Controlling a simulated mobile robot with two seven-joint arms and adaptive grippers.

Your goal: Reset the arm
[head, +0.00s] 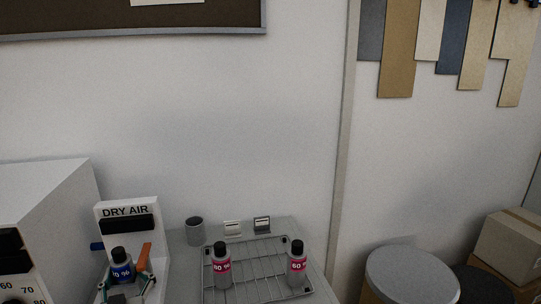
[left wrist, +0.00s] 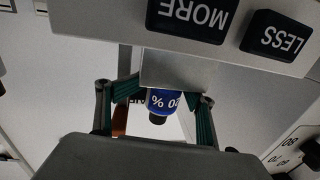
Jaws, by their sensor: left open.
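My left gripper (head: 128,291) is at the bottom left of the head view, in front of the DRY AIR unit (head: 128,211). It is open. A bottle with a blue label and black cap (head: 121,268) stands at that unit. In the left wrist view the bottle (left wrist: 163,101) shows between the green-sided fingers of the gripper (left wrist: 160,92), upside down in the picture. Whether the fingers touch it I cannot tell. My right gripper is in neither view.
A wire rack (head: 257,270) holds two pink-label bottles, one left (head: 221,265) and one right (head: 297,263). A grey cup (head: 194,231) stands behind. A white machine (head: 45,215) is at the left. A round stool (head: 411,274) and cardboard box (head: 509,246) are at the right.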

